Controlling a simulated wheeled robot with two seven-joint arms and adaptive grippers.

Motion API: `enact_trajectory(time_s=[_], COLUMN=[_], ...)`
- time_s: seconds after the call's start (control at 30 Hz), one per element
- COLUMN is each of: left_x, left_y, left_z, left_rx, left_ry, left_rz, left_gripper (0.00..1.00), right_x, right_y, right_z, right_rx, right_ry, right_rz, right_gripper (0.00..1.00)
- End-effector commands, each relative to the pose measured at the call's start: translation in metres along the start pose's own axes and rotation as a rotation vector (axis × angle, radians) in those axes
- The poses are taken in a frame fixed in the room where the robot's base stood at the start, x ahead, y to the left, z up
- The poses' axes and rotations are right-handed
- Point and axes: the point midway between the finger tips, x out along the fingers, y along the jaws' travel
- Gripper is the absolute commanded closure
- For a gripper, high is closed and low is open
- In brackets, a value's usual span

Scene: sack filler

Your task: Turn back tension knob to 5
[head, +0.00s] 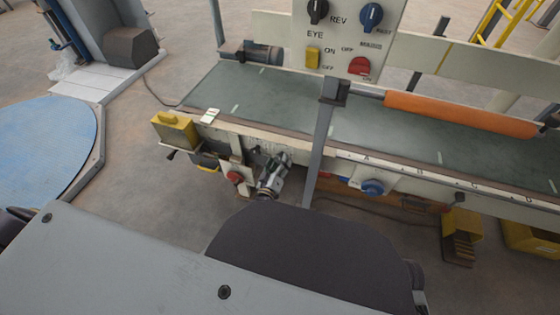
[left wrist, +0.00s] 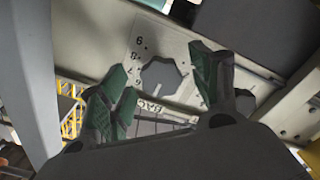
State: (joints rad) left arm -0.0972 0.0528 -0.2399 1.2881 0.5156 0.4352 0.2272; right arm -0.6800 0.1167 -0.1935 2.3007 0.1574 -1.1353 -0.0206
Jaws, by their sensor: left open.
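In the left wrist view a dark grey, lobed back tension knob (left wrist: 160,78) sits on a pale plate (left wrist: 140,48) with numbers around it. A 9 and an 8 can be made out, and part of a "BAC" label. The knob's setting is too unclear to read. My left gripper (left wrist: 163,84) is open, with one green-padded finger on each side of the knob in the picture. I cannot tell whether they touch it. In the head view my left gripper (head: 281,163) is at the conveyor's near side, and the knob cannot be made out there. My right gripper is not in view.
The green conveyor belt (head: 280,105) runs behind the gripper. A grey post (head: 319,150) stands close on its right. A red button (head: 234,177) is just left, and a blue knob (head: 373,187) farther right. A control panel (head: 340,45) stands above the belt.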

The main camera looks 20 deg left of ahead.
Motion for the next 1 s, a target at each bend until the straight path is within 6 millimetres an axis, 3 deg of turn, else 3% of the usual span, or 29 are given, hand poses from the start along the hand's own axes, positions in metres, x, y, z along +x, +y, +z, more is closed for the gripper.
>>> enact_trajectory(time_s=[1.0], left_x=[-0.093], left_y=[-0.001], left_z=[0.001], left_rx=[0.000], left_ry=[-0.001], left_rz=[-0.001], left_gripper=[0.37], right_x=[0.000], right_y=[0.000], right_z=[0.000], right_rx=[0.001], right_ry=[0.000], right_rz=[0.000], right_gripper=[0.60])
